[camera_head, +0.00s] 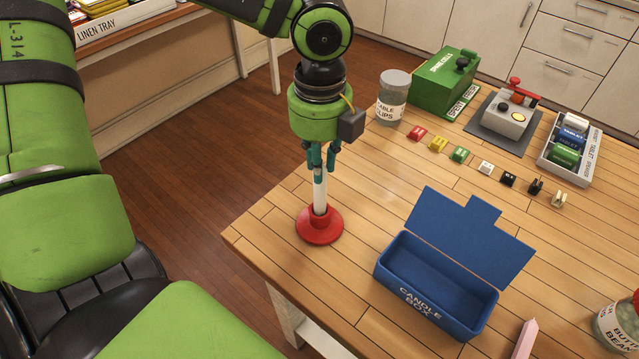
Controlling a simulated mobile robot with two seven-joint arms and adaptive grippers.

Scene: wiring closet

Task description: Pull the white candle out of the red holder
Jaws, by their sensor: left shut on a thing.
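The white candle (320,194) stands upright, its lower end at the red holder (320,228) near the left corner of the wooden table. My left gripper (320,162) points down from above and is shut on the upper part of the candle. The fingers hide the candle's top. Whether the candle's foot is still seated in the holder's socket is hard to tell; it shows no clear gap. The holder's round base rests flat on the table. My right gripper is not in view.
An open, empty blue candle box (431,289) is right of the holder. A pink candle (524,340) and a labelled jar (618,326) are at the lower right.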

